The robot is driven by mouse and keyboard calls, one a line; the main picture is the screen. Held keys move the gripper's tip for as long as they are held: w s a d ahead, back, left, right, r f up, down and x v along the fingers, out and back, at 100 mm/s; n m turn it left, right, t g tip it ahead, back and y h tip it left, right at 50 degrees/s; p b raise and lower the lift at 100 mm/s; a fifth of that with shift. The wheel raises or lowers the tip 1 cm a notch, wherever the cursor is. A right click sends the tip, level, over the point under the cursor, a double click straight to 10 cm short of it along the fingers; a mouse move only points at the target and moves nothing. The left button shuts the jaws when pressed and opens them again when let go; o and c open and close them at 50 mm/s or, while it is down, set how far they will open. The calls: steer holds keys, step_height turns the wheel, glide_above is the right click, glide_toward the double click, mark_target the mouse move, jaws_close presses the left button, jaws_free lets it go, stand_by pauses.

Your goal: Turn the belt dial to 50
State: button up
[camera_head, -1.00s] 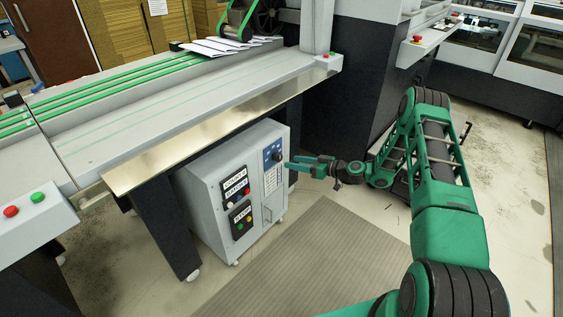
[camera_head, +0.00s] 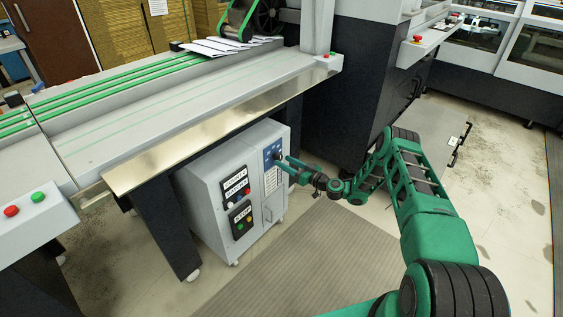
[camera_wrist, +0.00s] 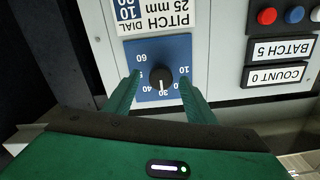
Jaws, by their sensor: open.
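The belt dial (camera_wrist: 160,74) is a round black knob on a blue plate (camera_wrist: 172,48) marked with numbers, seen upside down in the wrist view. Its white pointer points down in that picture, near the 30. In the head view the blue dial plate (camera_head: 267,154) is at the upper right of the cabinet front. My gripper (camera_wrist: 160,82) is open, with one green finger on each side of the knob. Gaps show between the fingers and the knob, and the numbers near the fingers are partly covered. In the head view my gripper (camera_head: 283,164) reaches the panel from the right.
The grey control cabinet (camera_head: 204,203) stands under the conveyor table (camera_head: 170,115), whose edge overhangs it. A label reading pitch dial (camera_wrist: 155,15) and count and batch displays (camera_wrist: 277,76) neighbour the dial. Open floor with a ribbed mat (camera_head: 300,240) lies in front.

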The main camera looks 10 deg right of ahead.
mark_target(281, 159)
steer(key=shift+x, duration=1.6)
steer(key=c, duration=1)
steer(key=shift+d, duration=0.15)
steer(key=shift+c, duration=0.2)
